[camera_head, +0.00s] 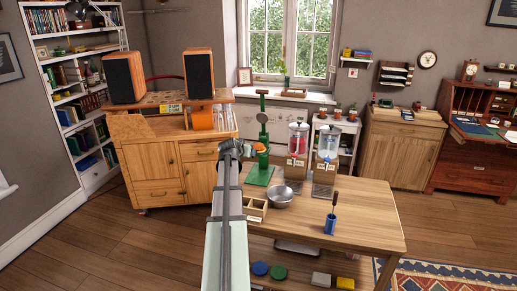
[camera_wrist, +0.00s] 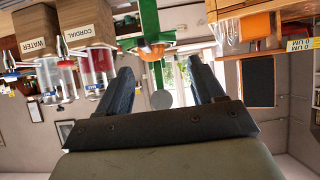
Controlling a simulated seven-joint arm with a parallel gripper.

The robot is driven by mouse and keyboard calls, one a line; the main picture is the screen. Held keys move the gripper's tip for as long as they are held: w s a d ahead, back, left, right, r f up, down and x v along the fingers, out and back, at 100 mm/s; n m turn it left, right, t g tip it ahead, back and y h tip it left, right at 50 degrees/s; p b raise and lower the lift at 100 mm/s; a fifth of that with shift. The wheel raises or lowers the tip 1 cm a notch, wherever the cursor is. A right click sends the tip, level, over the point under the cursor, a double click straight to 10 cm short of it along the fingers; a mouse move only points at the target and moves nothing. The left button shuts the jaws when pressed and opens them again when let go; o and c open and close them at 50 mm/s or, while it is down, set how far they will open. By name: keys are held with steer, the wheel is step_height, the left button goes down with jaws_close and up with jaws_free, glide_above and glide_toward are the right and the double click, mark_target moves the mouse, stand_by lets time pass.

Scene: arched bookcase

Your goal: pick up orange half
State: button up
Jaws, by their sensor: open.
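The orange half (camera_head: 259,147) is a small orange shape at the green press (camera_head: 259,174), which stands on the wooden table. In the upside-down wrist view the orange half (camera_wrist: 154,50) shows against the green post, near the gap between my fingertips. My gripper (camera_head: 246,149) is open, and in the head view its end is just left of the orange half. In the wrist view both dark fingers of my gripper (camera_wrist: 160,66) are spread with nothing between them. I cannot tell the exact depth gap to the orange half.
Two drink dispensers, one red (camera_head: 298,138) and one clear blue (camera_head: 328,143), stand right of the press. A wooden cabinet (camera_head: 165,165) with speakers stands left.

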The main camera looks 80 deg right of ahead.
mark_target(257, 148)
steer(key=d+f, duration=0.1)
steer(key=d, duration=0.3)
steer(key=s+d+f, duration=0.1)
steer(key=d+f, duration=0.1)
steer(key=d, duration=0.2)
steer(key=s+d+f, duration=0.1)
steer(key=d, duration=0.4)
steer(key=shift+d+f, duration=0.1)
steer(key=shift+f, duration=0.05)
steer(key=shift+d+f, duration=0.2)
steer(key=shift+f, duration=0.15)
steer(key=c, duration=0.7)
steer(key=shift+a, duration=0.1)
steer(key=shift+c, duration=0.2)
